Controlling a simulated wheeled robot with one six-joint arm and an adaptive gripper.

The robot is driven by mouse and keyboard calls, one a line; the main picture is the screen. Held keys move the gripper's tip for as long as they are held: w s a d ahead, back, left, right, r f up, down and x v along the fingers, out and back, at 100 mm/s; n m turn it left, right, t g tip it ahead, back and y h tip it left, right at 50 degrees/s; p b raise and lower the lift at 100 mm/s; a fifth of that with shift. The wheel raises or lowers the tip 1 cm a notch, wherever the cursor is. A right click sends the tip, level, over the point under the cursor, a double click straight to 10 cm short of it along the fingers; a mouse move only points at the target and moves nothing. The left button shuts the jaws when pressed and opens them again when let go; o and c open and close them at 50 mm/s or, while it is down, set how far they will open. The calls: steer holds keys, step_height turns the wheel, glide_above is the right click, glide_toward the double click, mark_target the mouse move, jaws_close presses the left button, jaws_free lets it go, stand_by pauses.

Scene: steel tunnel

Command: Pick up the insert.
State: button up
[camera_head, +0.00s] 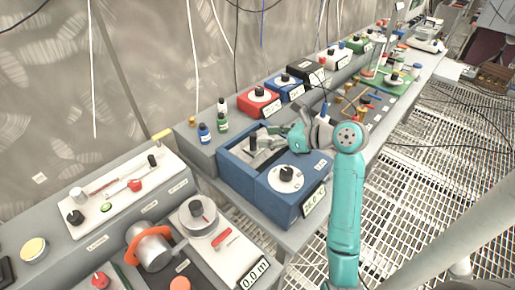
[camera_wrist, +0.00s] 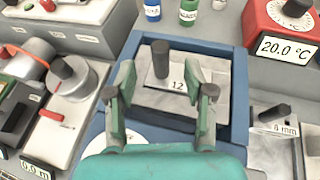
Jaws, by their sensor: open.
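A grey metal insert (camera_wrist: 150,97) with an upright black peg sits in the open well of a blue device (camera_wrist: 240,90). A label on the insert reads "12". In the head view the insert (camera_head: 262,141) is partly hidden by my gripper, within the blue device (camera_head: 240,175). My gripper (camera_wrist: 160,86) is open, with one finger to each side of the insert's peg in the wrist view. The fingers look apart from the peg; I cannot tell their height above it. In the head view my gripper (camera_head: 284,140) is over the device's far right part.
A second metal block (camera_wrist: 272,135) with a dark peg, labelled "8 mm", lies right of the blue device. Blue (camera_head: 204,133) and green (camera_head: 222,123) bottles stand behind. A red dial box (camera_head: 258,101) is close by. Grated floor (camera_head: 420,200) lies right of the bench.

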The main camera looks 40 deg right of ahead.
mark_target(254, 134)
steer(key=shift+x, duration=2.8)
steer(key=shift+r, duration=0.15)
jaws_close()
